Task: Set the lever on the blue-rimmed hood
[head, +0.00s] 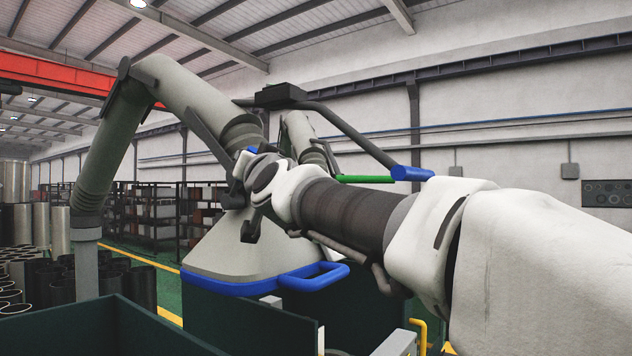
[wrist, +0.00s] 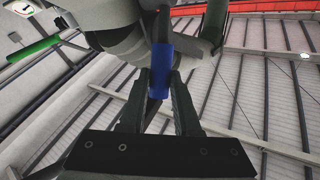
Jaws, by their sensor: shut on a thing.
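The hood (head: 225,248) is a pale grey cone with a blue rim and a blue loop handle (head: 315,277), hung from a jointed grey duct. The lever's blue grip (wrist: 161,70) shows in the wrist view, on a dark rod close to the grey duct parts. My gripper (wrist: 168,88) has its dark fingers on either side of the lower part of this grip and is shut on it. In the head view, a small blue patch (head: 250,150) shows by the duct joint near my wrist. My arm hides most of the gripper and lever there.
A dark bent bar with a blue end (head: 412,173) and a green bar (head: 365,179) stand behind my arm. Dark green panels (head: 110,325) stand below the hood. Several dark and metal cylinders (head: 60,230) stand at the left. Shelves (head: 155,215) line the back.

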